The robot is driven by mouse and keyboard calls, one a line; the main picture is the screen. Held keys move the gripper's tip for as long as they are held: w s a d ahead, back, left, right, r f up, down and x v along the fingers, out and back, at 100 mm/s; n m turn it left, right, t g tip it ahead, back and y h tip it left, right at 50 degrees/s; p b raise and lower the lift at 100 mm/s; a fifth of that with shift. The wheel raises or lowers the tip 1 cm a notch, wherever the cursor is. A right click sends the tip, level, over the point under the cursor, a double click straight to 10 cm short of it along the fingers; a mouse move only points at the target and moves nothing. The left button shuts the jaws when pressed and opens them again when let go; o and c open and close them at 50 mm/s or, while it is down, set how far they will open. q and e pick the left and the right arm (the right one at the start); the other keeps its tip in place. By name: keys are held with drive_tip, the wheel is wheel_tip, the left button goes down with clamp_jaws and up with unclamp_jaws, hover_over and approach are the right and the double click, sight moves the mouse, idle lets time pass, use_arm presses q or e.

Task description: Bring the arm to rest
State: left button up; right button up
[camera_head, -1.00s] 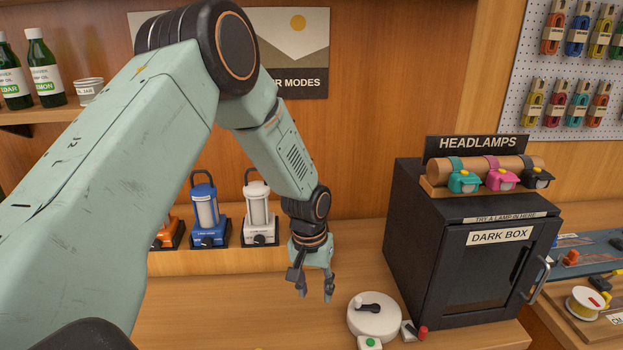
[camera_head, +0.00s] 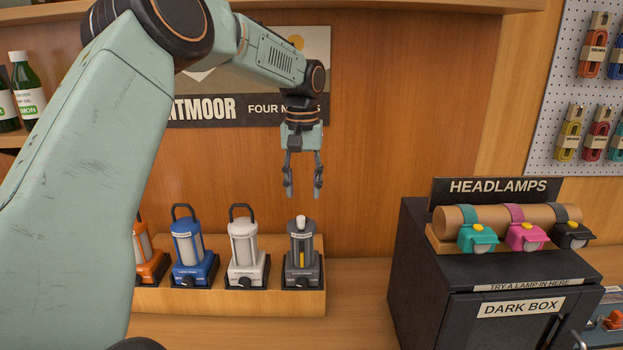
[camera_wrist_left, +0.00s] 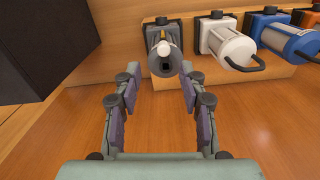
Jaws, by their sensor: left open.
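My left gripper (camera_head: 303,192) is open and empty, pointing down in the air above the grey lantern (camera_head: 302,252). Its two fingers also show in the left wrist view (camera_wrist_left: 158,95), apart, with nothing between them. The grey lantern stands upright at the right end of the wooden display step (camera_head: 230,302); in the wrist view its top (camera_wrist_left: 165,52) shows just beyond the fingertips. The gripper is clear of it. My left arm comes in from the left and bends over the lanterns. My right gripper is not in view.
A white lantern (camera_head: 244,254), a blue lantern (camera_head: 190,252) and a partly hidden orange lantern (camera_head: 150,262) stand left of the grey one. The black dark box (camera_head: 450,290) stands to the right, with headlamps (camera_head: 525,234) on top. Counter between step and box is clear.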

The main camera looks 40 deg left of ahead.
sight(300, 217)
use_arm(q)
drive_tip(key=shift+w+a+r, duration=0.1)
drive_tip(key=shift+a, duration=0.1)
drive_tip(key=shift+a+f, duration=0.15)
drive_tip(key=shift+f, duration=0.05)
drive_tip(key=f, duration=0.2)
drive_tip(key=s+f, duration=0.1)
drive_tip(key=shift+f, duration=0.35)
drive_tip(key=shift+w+f, duration=0.15)
drive_tip(key=shift+f, duration=0.2)
drive_tip(key=shift+w+f, duration=0.1)
drive_tip(key=shift+s, duration=0.2)
drive_tip(key=shift+f, duration=0.1)
drive_tip(key=shift+w+f, duration=0.25)
drive_tip(key=shift+f, duration=0.5)
drive_tip(key=shift+s+f+b, duration=0.2)
drive_tip(key=shift+f+b, duration=0.1)
drive_tip(key=shift+b, duration=0.1)
